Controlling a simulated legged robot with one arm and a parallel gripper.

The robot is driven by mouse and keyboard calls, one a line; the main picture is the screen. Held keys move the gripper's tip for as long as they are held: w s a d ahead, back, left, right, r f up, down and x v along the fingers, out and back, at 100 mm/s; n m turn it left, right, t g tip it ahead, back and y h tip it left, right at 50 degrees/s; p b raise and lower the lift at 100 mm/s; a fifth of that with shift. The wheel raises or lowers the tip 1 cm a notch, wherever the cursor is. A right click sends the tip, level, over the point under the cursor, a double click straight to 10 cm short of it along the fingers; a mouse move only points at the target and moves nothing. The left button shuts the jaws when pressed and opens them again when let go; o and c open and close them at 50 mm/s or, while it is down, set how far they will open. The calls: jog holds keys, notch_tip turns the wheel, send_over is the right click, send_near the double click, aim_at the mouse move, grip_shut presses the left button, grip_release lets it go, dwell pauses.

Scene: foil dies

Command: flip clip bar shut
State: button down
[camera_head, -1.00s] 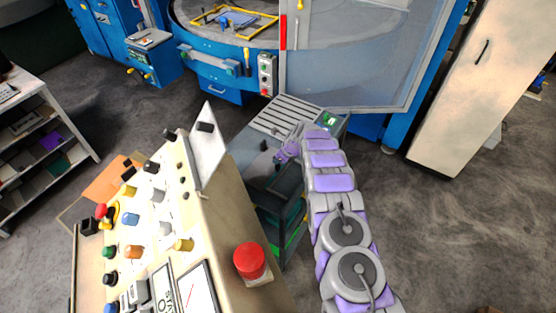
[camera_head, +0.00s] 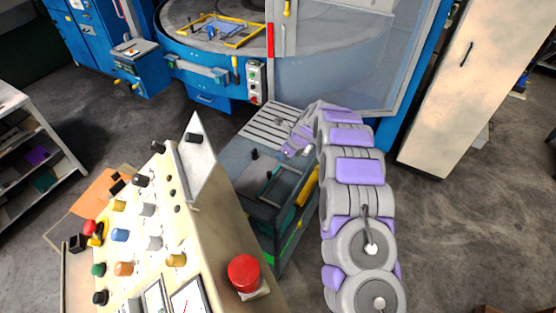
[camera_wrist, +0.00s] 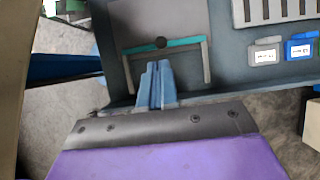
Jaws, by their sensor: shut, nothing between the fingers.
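The clip bar (camera_wrist: 206,62) is a grey U-shaped bar with a teal strip along its crosspiece. In the wrist view it lies around the lower edge of a grey plate (camera_wrist: 185,18), with a dark round knob (camera_wrist: 160,43) at its middle. My gripper (camera_wrist: 157,66) has its blue fingers together and empty, pointing at the bar just below the knob. I cannot tell whether the tips touch the bar. In the head view my gripper (camera_head: 287,151) is over the grey cart top (camera_head: 235,160), and a grey frame, likely the bar (camera_head: 288,184), shows nearer the camera.
A control console (camera_head: 215,235) with a red button (camera_head: 244,272) stands left of the cart. A slatted rack (camera_head: 268,125) is at the cart's back. A grey tag (camera_wrist: 264,51) and a blue tag (camera_wrist: 300,48) lie right of the bar. A blue machine (camera_head: 200,60) stands behind.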

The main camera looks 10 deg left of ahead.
jog(key=v, duration=0.4)
jog(key=shift+d, duration=0.15)
dwell(0.4)
jog(key=s+d+r+n+g+h+b, duration=0.1)
jog(key=s+d+r+n+b, duration=0.35)
jog(key=s, duration=0.65)
jog(key=s+d+r+n+g+h+b, duration=0.1)
jog(key=s+d+r+n+b, duration=0.1)
jog(key=s+d+r+n, duration=0.55)
jog(key=s+d+f+n+g+h+b, duration=0.1)
jog(key=s+d+n+b, duration=0.2)
jog(key=s, duration=1.4)
jog(key=s+d+f+n+h+b, duration=0.1)
jog(key=s+d+n, duration=0.6)
jog(key=s, duration=1)
jog(key=shift+d+f+g+h+b, duration=0.25)
jog(key=shift+g+h+b, duration=0.25)
jog(key=shift+b, duration=0.45)
